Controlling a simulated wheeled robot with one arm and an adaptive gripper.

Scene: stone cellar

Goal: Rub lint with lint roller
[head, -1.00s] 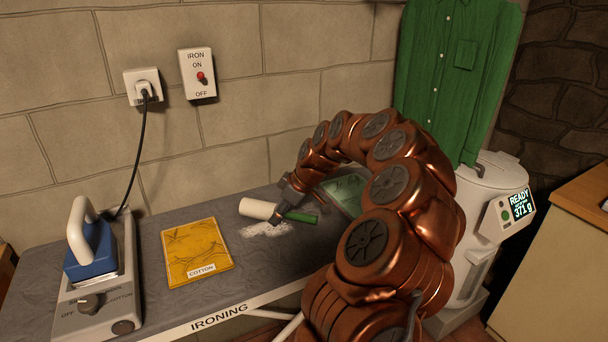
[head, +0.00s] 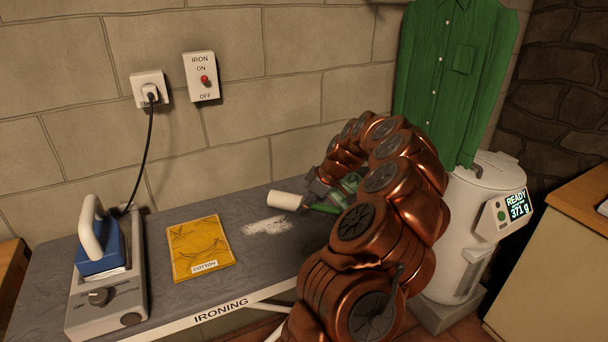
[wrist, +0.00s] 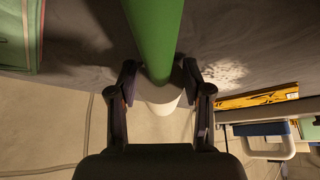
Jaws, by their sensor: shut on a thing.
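The lint roller shows a white roller head (head: 287,200) and a green handle (head: 323,209). My gripper (head: 316,192) is shut on the roller at its handle, above the right part of the ironing board (head: 200,283). In the wrist view both fingers (wrist: 160,74) sit at the sides of the green handle (wrist: 154,30), with the white head just beyond. A pale patch of lint (head: 268,227) lies on the dark board, left of and in front of the roller head. It also shows in the wrist view (wrist: 224,72). I cannot tell whether the roller touches the board.
A blue iron (head: 100,248) stands on its base at the board's left end, its cord running to a wall socket (head: 151,90). A yellow cotton cloth (head: 200,248) lies left of the lint.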

